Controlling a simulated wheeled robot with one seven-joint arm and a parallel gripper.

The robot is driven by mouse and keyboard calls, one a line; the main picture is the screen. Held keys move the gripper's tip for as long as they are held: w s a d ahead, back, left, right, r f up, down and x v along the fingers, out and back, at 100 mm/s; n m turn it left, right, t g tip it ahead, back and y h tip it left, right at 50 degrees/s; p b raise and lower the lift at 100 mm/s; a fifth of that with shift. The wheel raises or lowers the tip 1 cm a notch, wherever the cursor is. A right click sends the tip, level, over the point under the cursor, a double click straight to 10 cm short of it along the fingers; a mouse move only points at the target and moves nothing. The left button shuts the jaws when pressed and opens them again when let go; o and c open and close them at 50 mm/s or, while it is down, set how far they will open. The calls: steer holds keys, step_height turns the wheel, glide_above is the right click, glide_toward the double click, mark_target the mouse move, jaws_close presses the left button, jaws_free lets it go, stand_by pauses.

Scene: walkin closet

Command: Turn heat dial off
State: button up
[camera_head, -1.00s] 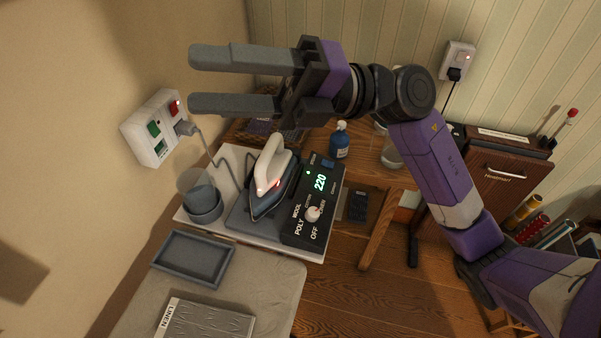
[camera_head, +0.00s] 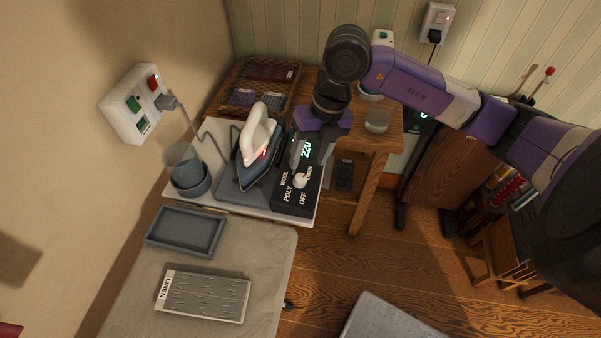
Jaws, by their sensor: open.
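The heat dial (camera_head: 300,181) is a small white knob on a black control panel (camera_head: 286,205) beside the iron. The panel is marked WOOL, POLY, LINEN and OFF, with a lit green 220 readout. I cannot make out where the knob points.
A wall switch box (camera_head: 135,104) with a plug and cord is at left. A grey cup (camera_head: 187,170) and an empty tray (camera_head: 186,231) are left of and in front of the iron. A wicker basket (camera_head: 262,78) and a glass jar (camera_head: 379,115) stand behind.

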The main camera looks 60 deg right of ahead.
mark_target(301, 177)
steer(key=p+x, duration=0.1)
steer(key=x, duration=0.5)
steer(key=shift+w+a+f, duration=0.1)
steer(key=shift+f, duration=0.15)
jaws_close()
